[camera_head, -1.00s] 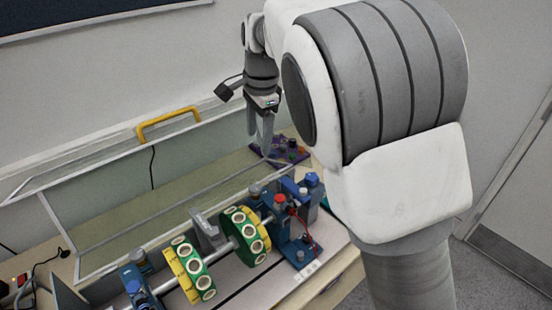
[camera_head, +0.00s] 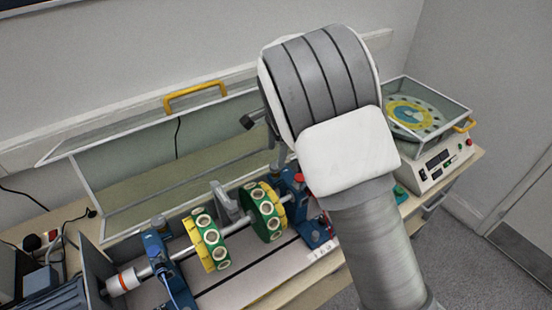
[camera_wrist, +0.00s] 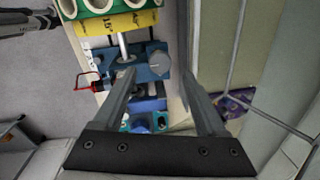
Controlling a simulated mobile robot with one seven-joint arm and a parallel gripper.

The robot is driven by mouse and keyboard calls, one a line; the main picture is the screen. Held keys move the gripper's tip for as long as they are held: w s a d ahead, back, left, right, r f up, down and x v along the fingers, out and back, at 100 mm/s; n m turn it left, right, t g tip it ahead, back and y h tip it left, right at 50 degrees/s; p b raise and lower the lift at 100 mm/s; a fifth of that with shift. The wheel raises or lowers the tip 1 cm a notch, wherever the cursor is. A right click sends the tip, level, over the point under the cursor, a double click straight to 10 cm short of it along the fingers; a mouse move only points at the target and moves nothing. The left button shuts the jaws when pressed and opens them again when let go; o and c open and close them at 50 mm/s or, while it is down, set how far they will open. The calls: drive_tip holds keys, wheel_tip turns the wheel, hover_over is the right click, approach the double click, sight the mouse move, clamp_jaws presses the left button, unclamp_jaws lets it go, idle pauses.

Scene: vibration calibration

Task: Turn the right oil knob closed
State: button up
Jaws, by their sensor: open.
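The right oil knob appears to be the grey round cap (camera_wrist: 157,48) on the blue bearing block (camera_wrist: 153,69) next to the yellow and green disc. My gripper (camera_wrist: 158,75) is open in the wrist view, its two fingers reaching toward the block. The knob shows between and just past the fingertips, with nothing held. I cannot tell its turn position or whether a finger touches it.
Green and yellow discs (camera_head: 263,212) sit on the shaft beside the right bearing. A clear hinged cover (camera_head: 160,160) with a yellow handle (camera_head: 195,94) stands open behind. A red part with wires (camera_wrist: 84,82) is left of the fingers. A balancing machine (camera_head: 425,125) stands at right.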

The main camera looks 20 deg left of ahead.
sight(276, 165)
drive_tip(key=shift+w+a+f, duration=0.15)
drive_tip(key=shift+f, duration=1.9)
clamp_jaws()
